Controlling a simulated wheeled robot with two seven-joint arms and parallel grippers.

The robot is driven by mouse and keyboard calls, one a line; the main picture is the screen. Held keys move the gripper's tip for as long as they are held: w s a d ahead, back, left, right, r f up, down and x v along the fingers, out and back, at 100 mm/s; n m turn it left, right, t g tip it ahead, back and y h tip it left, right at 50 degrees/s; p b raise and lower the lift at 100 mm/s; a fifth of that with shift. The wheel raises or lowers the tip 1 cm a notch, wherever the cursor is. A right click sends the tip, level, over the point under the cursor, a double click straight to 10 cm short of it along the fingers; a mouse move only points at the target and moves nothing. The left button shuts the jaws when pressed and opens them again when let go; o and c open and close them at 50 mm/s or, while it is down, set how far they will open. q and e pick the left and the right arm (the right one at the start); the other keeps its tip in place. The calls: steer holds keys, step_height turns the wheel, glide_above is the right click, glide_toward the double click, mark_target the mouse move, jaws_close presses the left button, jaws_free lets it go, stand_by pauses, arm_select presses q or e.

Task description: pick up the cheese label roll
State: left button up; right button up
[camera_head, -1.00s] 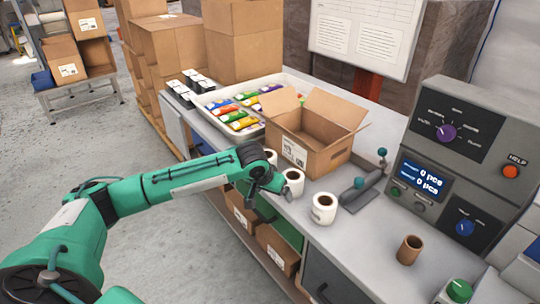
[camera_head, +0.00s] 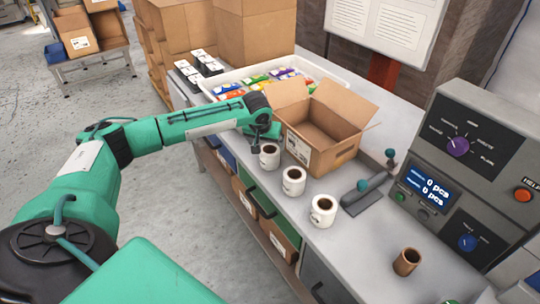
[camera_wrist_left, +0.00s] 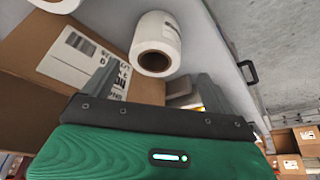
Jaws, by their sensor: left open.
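Three white label rolls with dark brown cores stand in a row on the grey counter: a far one (camera_head: 269,158), a middle one (camera_head: 293,183) and a near one (camera_head: 323,213). I cannot read which is the cheese roll. My left gripper (camera_head: 265,131) is just behind and above the far roll, partly overlapping the open carton in the picture. In the left wrist view its two fingers (camera_wrist_left: 156,80) are apart and empty, with a white roll (camera_wrist_left: 172,33) ahead between them. My right gripper is not in view.
An open cardboard carton (camera_head: 339,153) stands close behind the rolls. A tray (camera_head: 340,73) of colourful packs is farther back. A grey stand with teal knobs (camera_head: 370,190), a brown cardboard core (camera_head: 407,259) and the weigher console (camera_head: 470,165) are to the right.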

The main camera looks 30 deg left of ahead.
mark_target(270, 151)
arm_select(q)
steer(key=shift+p+x, duration=0.35)
steer(key=shift+x, duration=0.55)
steer(key=x, duration=0.3)
steer(key=p+x, duration=0.1)
steer(key=shift+d+f, duration=0.2)
steer(key=shift+d, duration=0.2)
steer(key=shift+c, duration=0.2)
steer(key=c, duration=1.1)
